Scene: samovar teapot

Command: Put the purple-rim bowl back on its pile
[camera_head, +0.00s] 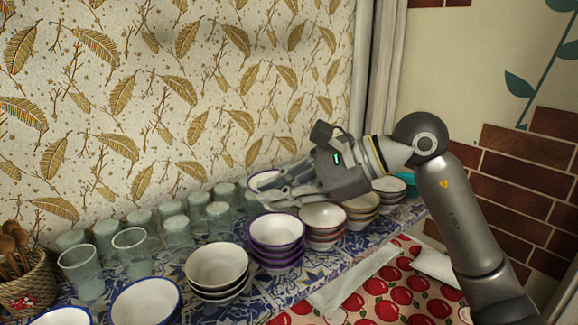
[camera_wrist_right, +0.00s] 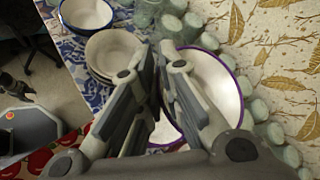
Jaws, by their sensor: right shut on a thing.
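The purple-rim bowl (camera_wrist_right: 222,75), white inside, is held between the fingers of my right gripper (camera_wrist_right: 156,62) in the right wrist view. In the head view, my right gripper (camera_head: 262,194) is above and behind the pile of purple-rim bowls (camera_head: 277,231). Only a small part of the held bowl (camera_head: 261,180) shows there behind the fingers, apart from the pile. The pile stands upright on the blue patterned tiles. My left gripper is not in view.
Several glasses (camera_head: 178,232) stand at the left and along the wall. A dark-rim bowl pile (camera_head: 217,266) is left of the purple pile. A red-brown bowl pile (camera_head: 323,219) is close on its right. A basket of spoons (camera_head: 28,280) stands far left.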

